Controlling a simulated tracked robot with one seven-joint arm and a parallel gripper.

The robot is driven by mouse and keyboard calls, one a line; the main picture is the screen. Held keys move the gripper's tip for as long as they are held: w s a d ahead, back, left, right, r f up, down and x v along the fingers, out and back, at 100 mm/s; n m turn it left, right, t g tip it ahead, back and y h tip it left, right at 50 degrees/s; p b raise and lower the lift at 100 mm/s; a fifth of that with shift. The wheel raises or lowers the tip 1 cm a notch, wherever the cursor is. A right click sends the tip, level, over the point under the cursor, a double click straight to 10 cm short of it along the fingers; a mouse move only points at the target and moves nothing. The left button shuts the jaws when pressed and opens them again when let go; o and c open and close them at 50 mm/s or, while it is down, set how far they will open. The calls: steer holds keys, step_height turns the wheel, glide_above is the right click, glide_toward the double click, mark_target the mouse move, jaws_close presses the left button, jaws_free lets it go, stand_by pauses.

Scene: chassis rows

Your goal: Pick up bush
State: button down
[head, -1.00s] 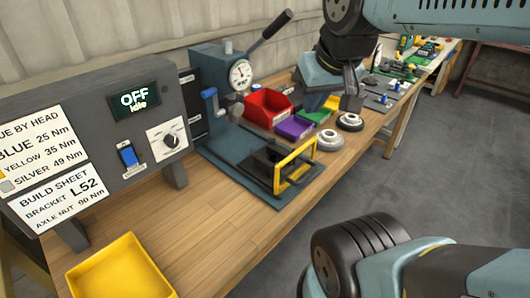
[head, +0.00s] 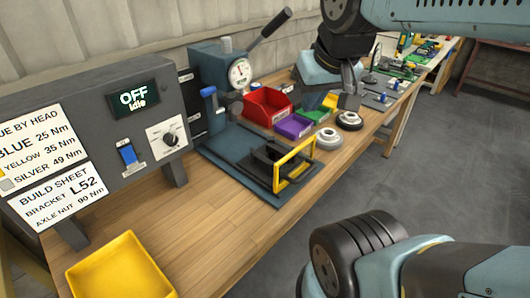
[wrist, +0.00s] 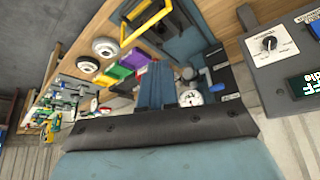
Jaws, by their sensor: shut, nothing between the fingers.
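Two round flanged parts stand near the bench's front edge: a pale silver one (head: 327,139) and a dark one with a light centre (head: 349,121). Either could be the bush; I cannot tell which. Both also show in the wrist view, the pale one (wrist: 104,47) and the dark one (wrist: 88,65). My gripper (head: 349,102) is shut and empty, pointing down just above and behind the dark part in the head view. In the wrist view its blue-grey finger (wrist: 156,88) is seen, apart from both parts.
Red (head: 268,108), purple (head: 294,126) and green (head: 318,115) bins stand behind the round parts. A press with a gauge (head: 239,73) and a yellow-framed fixture (head: 294,163) are left. A yellow tray (head: 120,268) sits front left. Bare bench lies between.

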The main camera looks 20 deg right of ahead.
steer(key=c, duration=1.6)
jaws_free()
steer(key=shift+w, duration=0.3)
steer(key=o, duration=1.1)
steer(key=w+f+m+g, duration=0.1)
steer(key=w+m, duration=0.1)
steer(key=w, duration=0.1)
steer(key=w+f+m, duration=0.2)
steer(key=w, duration=0.2)
steer(key=w+f+m+g, duration=0.1)
steer(key=w+m, duration=0.1)
steer(key=w, duration=0.2)
steer(key=shift+d+f+g+y, duration=0.15)
steer(key=shift+g+y, duration=0.15)
steer(key=shift+c, duration=0.2)
steer(key=m+g, duration=0.3)
steer(key=m, duration=0.5)
glide_above(271, 153)
step_height(271, 153, down, 13)
steer(key=f, duration=0.8)
steer(key=shift+s+a+f, duration=0.1)
steer(key=shift+s+a, duration=0.15)
steer(key=shift+s, duration=0.1)
steer(key=shift+s+f, duration=0.2)
steer(key=shift+f, duration=1.2)
steer(key=shift+s+f, duration=0.2)
steer(key=shift+f, duration=1.15)
